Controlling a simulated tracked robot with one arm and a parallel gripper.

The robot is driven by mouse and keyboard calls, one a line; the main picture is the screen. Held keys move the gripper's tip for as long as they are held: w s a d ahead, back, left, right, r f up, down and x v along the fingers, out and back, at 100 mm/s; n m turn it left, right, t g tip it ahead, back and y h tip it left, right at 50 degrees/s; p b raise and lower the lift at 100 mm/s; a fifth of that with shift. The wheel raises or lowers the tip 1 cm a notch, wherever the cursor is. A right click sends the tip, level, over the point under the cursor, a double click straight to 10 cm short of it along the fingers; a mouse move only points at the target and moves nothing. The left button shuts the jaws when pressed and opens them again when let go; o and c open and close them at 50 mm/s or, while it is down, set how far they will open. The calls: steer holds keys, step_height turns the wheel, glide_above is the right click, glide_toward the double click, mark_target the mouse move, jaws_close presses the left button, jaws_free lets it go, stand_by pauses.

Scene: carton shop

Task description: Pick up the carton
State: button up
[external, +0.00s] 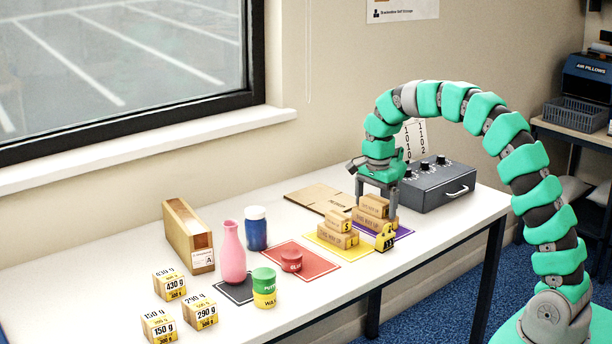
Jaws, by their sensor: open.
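My gripper (376,196) points straight down with its jaws open, over the stack on the purple mat. The top brown carton (374,207) of that stack sits at the fingertips, between or just below them; I cannot tell which. A lower carton (369,223) lies under it. Another two-carton stack stands on the yellow mat, its upper carton (338,221) marked "S". Three small cartons stand at the front left: one marked 430 g (169,286), one 290 g (200,312) and one 150 g (159,327).
A grey box with knobs (437,184) is at right. A pink bottle (232,255), blue jar (256,230), red tin (291,261), green-yellow tins (264,289) and tall carton (188,237) stand left.

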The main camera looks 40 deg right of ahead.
steer(key=shift+c, duration=0.3)
steer(key=c, duration=1)
steer(key=shift+r, duration=0.1)
